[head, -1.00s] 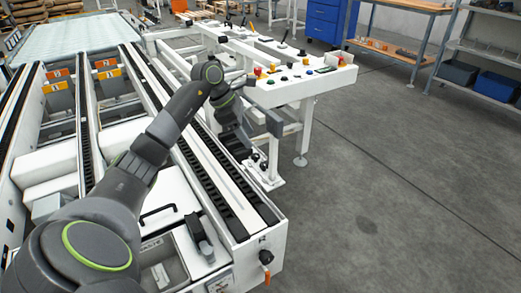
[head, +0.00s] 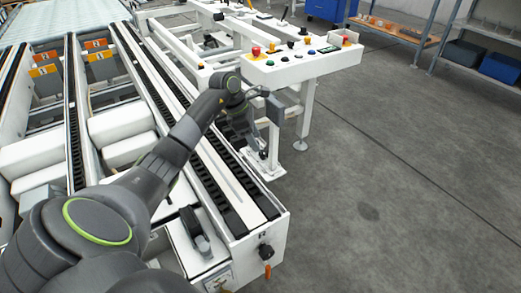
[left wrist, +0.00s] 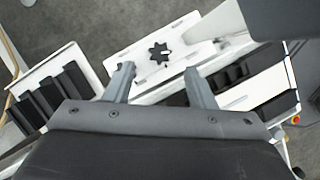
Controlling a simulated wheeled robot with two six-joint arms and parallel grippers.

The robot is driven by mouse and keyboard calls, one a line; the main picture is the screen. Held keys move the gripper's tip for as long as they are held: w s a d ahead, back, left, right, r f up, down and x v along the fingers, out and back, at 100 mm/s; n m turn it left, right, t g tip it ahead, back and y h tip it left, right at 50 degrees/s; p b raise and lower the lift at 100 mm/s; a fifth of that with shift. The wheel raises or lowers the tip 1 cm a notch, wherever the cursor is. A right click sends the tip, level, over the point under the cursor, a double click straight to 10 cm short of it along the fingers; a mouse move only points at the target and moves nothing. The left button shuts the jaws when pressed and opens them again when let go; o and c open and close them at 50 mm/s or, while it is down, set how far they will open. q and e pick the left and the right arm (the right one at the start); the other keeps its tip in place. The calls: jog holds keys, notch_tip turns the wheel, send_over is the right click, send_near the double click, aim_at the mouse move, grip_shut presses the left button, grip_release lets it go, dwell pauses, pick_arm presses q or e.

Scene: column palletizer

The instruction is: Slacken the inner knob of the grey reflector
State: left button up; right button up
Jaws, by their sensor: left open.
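The grey reflector (head: 274,109) is a flat upright plate beside the conveyor's outer rail in the head view. A large grey surface (left wrist: 288,18) at the upper right of the left wrist view looks like the same reflector. A black star-shaped knob (left wrist: 160,53) sits on a white slotted plate (left wrist: 175,42) in the left wrist view; I cannot tell if it is the inner one. My left gripper (left wrist: 159,70) is open and empty, its fingers either side of the knob in the picture, apparently short of it. In the head view my left gripper (head: 252,145) is small and dark by the reflector's bracket.
A white control panel (head: 305,64) with coloured buttons stands just beyond the reflector. The conveyor rail (head: 220,185) with its black chain runs beneath my left arm. The floor to the right is clear.

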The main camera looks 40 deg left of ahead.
aim_at(262, 152)
pick_arm(q)
jog(key=x, duration=0.4)
jog(key=shift+f, duration=0.15)
jog(key=shift+w+d+f, duration=0.1)
jog(key=shift+d+f, duration=0.05)
jog(key=shift+f, duration=0.25)
pick_arm(e)
jog(key=shift+w+a+r, duration=0.1)
jog(key=shift+a+r, duration=0.05)
jog(key=shift+r, duration=0.35)
